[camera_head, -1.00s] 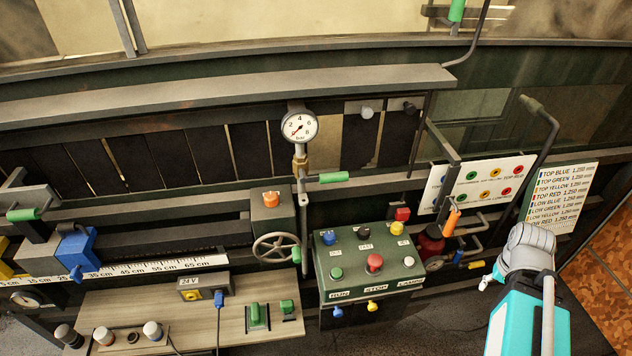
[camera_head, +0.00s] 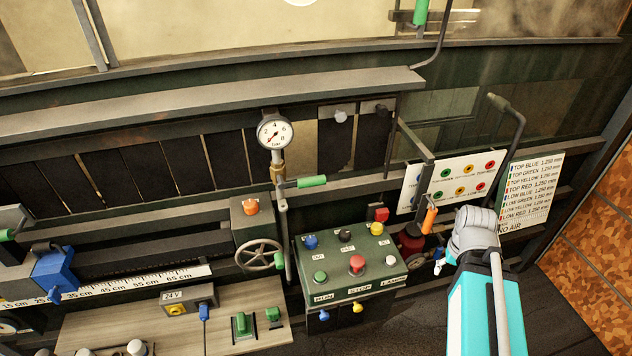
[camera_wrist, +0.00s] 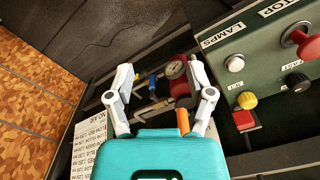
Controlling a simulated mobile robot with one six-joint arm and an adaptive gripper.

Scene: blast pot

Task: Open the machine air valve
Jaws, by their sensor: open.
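No label in these views marks the machine air valve for certain. A green-handled lever (camera_head: 312,181) lies level on the pipe below the pressure gauge (camera_head: 273,132), whose needle is low. An orange handle (camera_head: 429,219) stands beside a red vessel (camera_head: 409,243), right of the button box. In the wrist view the orange handle (camera_wrist: 183,121), the red vessel with a small gauge (camera_wrist: 176,69), a blue handle (camera_wrist: 152,82) and a yellow one show between and beyond the fingers. My gripper (camera_wrist: 161,82) is open and empty; in the head view its fingers are largely hidden.
The green button box (camera_head: 352,270) with a red stop button stands left of my gripper. A colour-dot board (camera_head: 458,183) and a printed list (camera_head: 532,190) stand behind my wrist. A dark bent pipe (camera_head: 513,130) rises behind it. A handwheel (camera_head: 260,256) is farther left.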

